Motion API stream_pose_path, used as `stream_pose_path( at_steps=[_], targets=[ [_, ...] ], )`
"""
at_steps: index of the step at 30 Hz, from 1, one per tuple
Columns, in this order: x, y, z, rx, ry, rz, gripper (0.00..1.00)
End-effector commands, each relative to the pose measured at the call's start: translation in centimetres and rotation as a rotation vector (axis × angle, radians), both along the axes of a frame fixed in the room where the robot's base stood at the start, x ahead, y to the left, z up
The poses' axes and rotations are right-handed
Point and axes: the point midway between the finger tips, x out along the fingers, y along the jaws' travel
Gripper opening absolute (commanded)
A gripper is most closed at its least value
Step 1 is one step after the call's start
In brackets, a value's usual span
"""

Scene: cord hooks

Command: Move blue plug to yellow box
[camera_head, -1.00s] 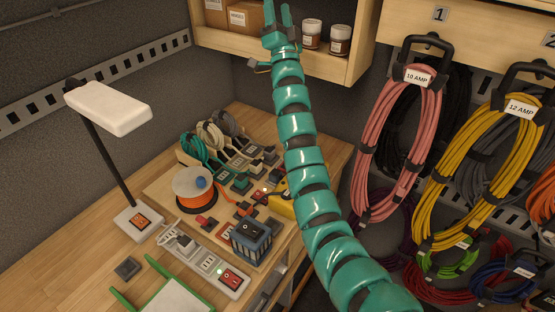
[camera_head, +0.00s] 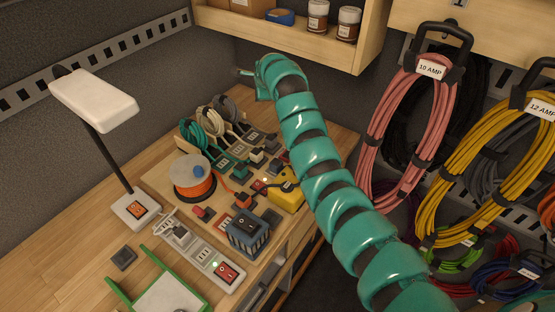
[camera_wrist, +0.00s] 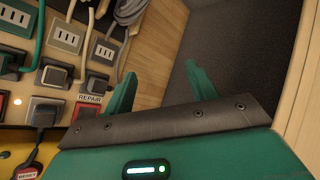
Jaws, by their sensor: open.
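The yellow box (camera_head: 285,197) sits at the right side of the wooden board on the bench, partly behind other parts. A yellow surface, likely the same box, shows at the lower left of the wrist view (camera_wrist: 14,150). I cannot pick out a blue plug for certain in either view. My gripper (camera_wrist: 160,78) is open and empty, its two green fingers apart in front of a dark wall and a wooden panel. In the head view only a small part of it shows at the left of the bent arm, above the back of the bench.
Sockets and plugs (camera_wrist: 52,76) lie left of my gripper. A lamp (camera_head: 95,100) stands at left, a shelf (camera_head: 300,35) overhead, coiled cords (camera_head: 405,135) at right.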

Motion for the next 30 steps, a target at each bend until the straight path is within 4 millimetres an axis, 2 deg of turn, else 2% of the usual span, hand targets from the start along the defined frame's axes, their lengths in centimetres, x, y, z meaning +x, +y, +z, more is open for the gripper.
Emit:
stream_pose_path(
  at_steps=[3, 6, 9, 15, 18, 21, 30],
  targets=[
    [-3.1, -0.9, -4.2, 0.015, 0.217, -0.103, 0.56],
    [-6.0, -2.0, -7.0, 0.020, 0.392, -0.212, 0.56],
    [-9.1, -3.1, -9.1, 0.019, 0.550, -0.336, 0.56],
    [-14.1, -4.8, -11.0, 0.005, 0.776, -0.588, 0.56],
    [-15.1, -5.1, -11.2, 0.015, 0.813, -0.674, 0.56],
    [-15.0, -5.1, -11.2, 0.035, 0.815, -0.719, 0.56],
    [-15.0, -5.1, -11.2, 0.044, 0.813, -0.736, 0.56]
  ],
)
